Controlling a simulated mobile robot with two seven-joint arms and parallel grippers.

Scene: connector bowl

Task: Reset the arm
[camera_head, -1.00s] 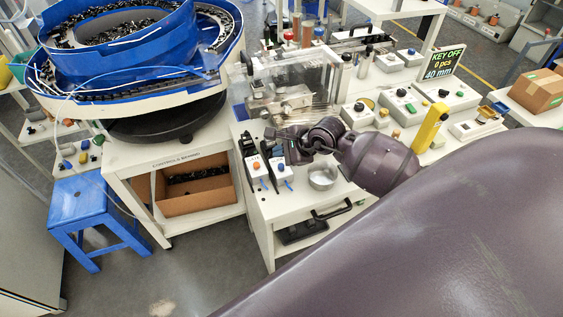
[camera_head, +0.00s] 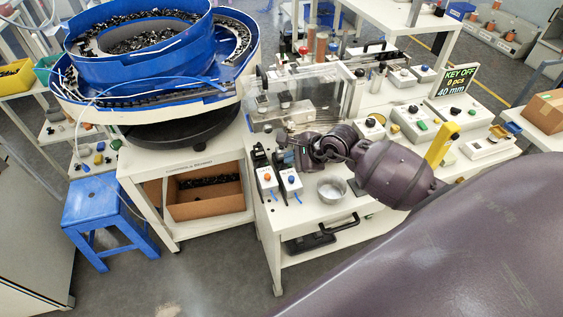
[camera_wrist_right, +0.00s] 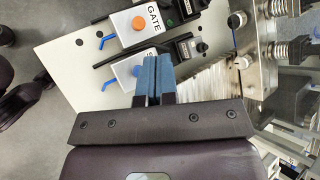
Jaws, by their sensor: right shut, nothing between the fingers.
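My right arm comes in from the lower right. Its gripper (camera_head: 284,142) is above the bench, just behind two small switch boxes. In the right wrist view the two blue-tipped fingers (camera_wrist_right: 151,78) are together with nothing between them. They overlap the edge of the box with the blue button (camera_wrist_right: 129,72) in that picture; I cannot tell whether they touch it. The box labelled GATE with an orange button (camera_wrist_right: 139,23) lies beyond. Both the orange-button box (camera_head: 267,180) and the blue-button box (camera_head: 291,183) show in the head view. My left gripper is not in view.
A metal bowl (camera_head: 331,189) stands on the bench below my right wrist. A clear-covered fixture (camera_head: 290,98) is behind the gripper. A large blue feeder bowl (camera_head: 140,60) stands left. A yellow post (camera_head: 441,145) stands close to my arm.

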